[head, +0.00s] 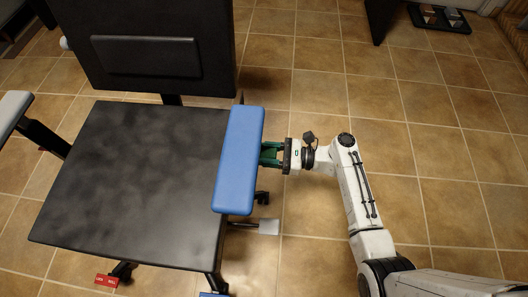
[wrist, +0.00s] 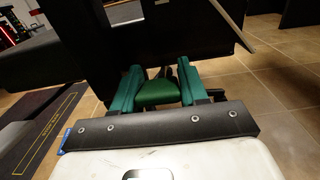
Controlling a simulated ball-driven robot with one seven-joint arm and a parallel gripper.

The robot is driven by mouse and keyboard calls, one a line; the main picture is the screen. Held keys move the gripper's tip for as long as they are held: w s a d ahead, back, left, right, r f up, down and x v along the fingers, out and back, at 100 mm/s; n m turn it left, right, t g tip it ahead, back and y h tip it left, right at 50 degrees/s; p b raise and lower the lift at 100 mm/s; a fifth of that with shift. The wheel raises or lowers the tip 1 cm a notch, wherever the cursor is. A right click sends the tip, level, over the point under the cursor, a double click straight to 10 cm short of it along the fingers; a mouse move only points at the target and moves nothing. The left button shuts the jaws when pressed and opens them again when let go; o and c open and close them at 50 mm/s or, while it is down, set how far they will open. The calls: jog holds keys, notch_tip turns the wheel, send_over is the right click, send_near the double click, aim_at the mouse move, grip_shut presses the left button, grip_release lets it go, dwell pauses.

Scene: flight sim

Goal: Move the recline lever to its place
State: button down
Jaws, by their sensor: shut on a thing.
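In the head view my gripper (head: 270,153) reaches in from the right, with its green fingers against the side of the chair at the blue armrest pad (head: 240,160). In the wrist view my gripper (wrist: 158,88) is shut on a green rounded piece, which I take to be the handle of the recline lever (wrist: 158,94). The armrest hides the fingertips and the held piece in the head view. The chair has a black seat (head: 125,185) and an upright black backrest (head: 150,20). A flat grey paddle (head: 268,227) sticks out below the seat's right side.
A grey armrest (head: 14,108) stands at the chair's left. A red tag (head: 106,280) hangs at the seat's front. A black tray (head: 440,17) lies on the floor at the upper right. A dark mat (wrist: 48,128) shows in the wrist view.

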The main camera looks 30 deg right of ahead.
jog(key=shift+f, duration=0.2)
jog(key=shift+s+d+f+t+y+b, duration=0.2)
jog(key=shift+f+t+y+b, duration=0.25)
jog(key=shift+f+b, duration=0.35)
notch_tip(320, 180, down, 6)
jog(key=b, duration=0.2)
jog(key=shift+w+a+f, duration=0.1)
jog(key=shift+w+a, duration=0.05)
jog(key=shift+a, duration=0.1)
dwell(1.1)
jog(key=c, duration=0.7)
grip_release()
jog(key=shift+c, duration=0.2)
jog(key=shift+o, duration=0.3)
